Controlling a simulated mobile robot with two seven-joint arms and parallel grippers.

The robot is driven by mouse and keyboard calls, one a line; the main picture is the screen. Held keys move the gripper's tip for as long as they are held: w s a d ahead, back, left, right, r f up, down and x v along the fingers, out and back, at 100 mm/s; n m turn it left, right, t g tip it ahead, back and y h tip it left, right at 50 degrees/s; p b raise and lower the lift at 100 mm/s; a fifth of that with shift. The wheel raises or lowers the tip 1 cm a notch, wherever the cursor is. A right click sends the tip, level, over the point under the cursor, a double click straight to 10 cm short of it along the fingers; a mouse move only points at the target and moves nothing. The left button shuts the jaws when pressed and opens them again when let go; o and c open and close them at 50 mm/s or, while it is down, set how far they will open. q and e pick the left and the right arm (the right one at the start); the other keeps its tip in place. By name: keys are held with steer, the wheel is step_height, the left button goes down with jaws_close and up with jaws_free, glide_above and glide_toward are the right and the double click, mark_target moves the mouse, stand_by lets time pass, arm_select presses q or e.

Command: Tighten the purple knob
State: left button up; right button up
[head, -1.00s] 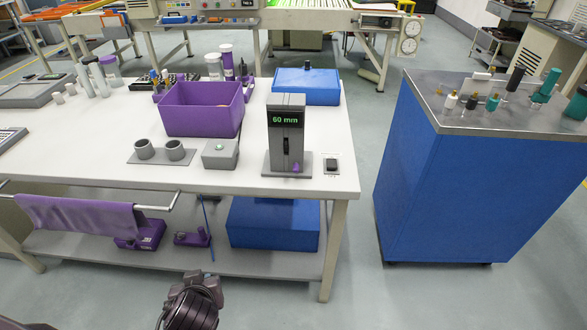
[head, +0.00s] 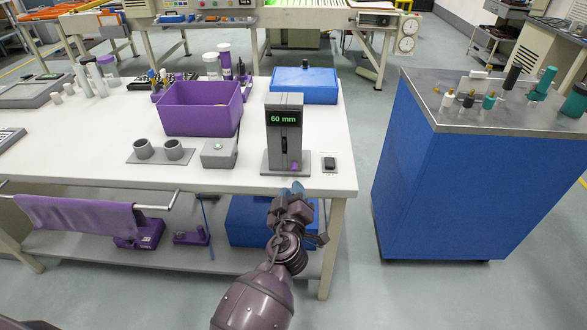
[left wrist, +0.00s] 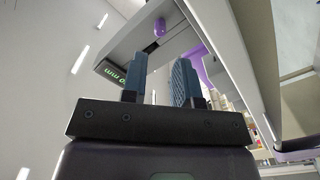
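The small purple knob (head: 295,167) is at the foot of the grey gauge stand (head: 285,135), near the table's front edge; the stand's display reads 60 mm. The knob also shows in the left wrist view (left wrist: 159,27), beyond the fingertips. My left gripper (head: 291,188) is in front of the table edge, just below the knob in the head view and apart from it. In the left wrist view its two blue fingers (left wrist: 163,68) are apart with nothing between them. My right gripper is not in view.
A small black switch (head: 330,164) lies right of the stand. A blue box (head: 304,85) is behind. A blue cabinet (head: 435,175) stands right, across a floor gap.

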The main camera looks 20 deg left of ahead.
mark_target(294, 171)
arm_select(q)
steer(key=x, duration=0.8)
steer(key=shift+w+a+p, duration=0.1)
steer(key=shift+w+p, duration=0.15)
steer(key=shift+p, duration=0.1)
jaws_close()
